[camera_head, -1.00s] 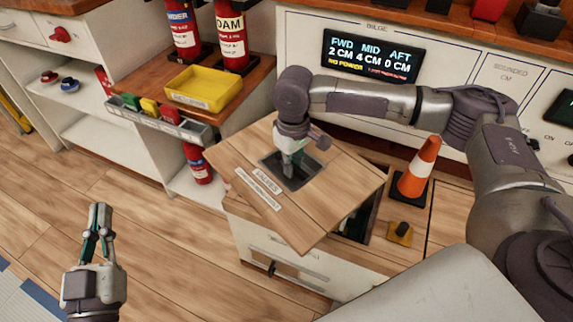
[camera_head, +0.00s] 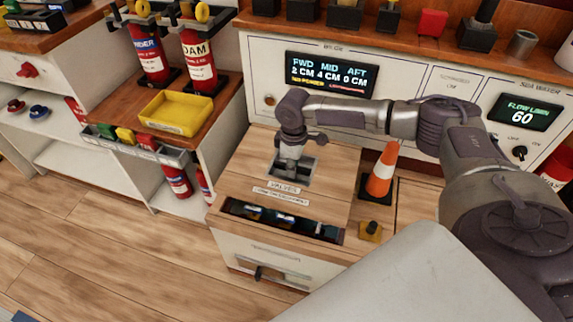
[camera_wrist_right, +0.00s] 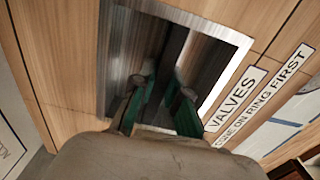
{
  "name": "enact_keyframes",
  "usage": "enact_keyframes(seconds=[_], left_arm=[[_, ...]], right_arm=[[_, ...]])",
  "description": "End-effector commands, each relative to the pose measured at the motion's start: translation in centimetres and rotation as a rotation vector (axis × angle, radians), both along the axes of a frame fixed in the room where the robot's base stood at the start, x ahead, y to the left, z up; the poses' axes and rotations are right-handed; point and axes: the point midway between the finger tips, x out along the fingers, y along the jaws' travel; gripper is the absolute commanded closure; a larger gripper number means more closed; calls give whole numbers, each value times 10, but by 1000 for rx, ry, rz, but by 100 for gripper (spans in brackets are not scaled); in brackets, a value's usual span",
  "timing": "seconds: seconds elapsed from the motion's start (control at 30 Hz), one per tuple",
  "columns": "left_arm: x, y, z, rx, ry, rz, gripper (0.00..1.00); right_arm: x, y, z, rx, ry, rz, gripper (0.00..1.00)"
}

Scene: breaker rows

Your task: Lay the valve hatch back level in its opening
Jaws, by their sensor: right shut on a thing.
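The valve hatch (camera_head: 328,178) is a wooden panel with a "VALVES" label and a recessed metal pull; it also shows in the wrist view (camera_wrist_right: 62,45). My right gripper (camera_head: 290,163) reaches down into the recess, and its green-edged fingers (camera_wrist_right: 160,92) are shut on the dark bar there. The hatch lies over the back of the cabinet top, roughly square to it. The opening (camera_head: 283,219) is uncovered along its front, with dark and blue parts inside. I cannot tell whether the hatch touches the cabinet top. My left gripper is out of view.
An orange cone (camera_head: 381,172) stands close to the right of the hatch, with a small yellow block with a black knob (camera_head: 371,231) in front. The instrument panel (camera_head: 268,62) rises behind. A yellow tray (camera_head: 176,113) and fire extinguishers (camera_head: 196,55) are at left.

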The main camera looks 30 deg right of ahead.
Motion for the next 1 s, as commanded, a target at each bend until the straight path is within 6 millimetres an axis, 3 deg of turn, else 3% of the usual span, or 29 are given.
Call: enact_keyframes(seconds=[0.47,0.73,1.0], left_arm=[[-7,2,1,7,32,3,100],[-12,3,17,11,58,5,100],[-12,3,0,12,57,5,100]], right_arm=[[2,-2,2,2,-5,9,100],[1,-2,5,2,-4,9,100],[1,-2,-29,2,-4,8,100]])
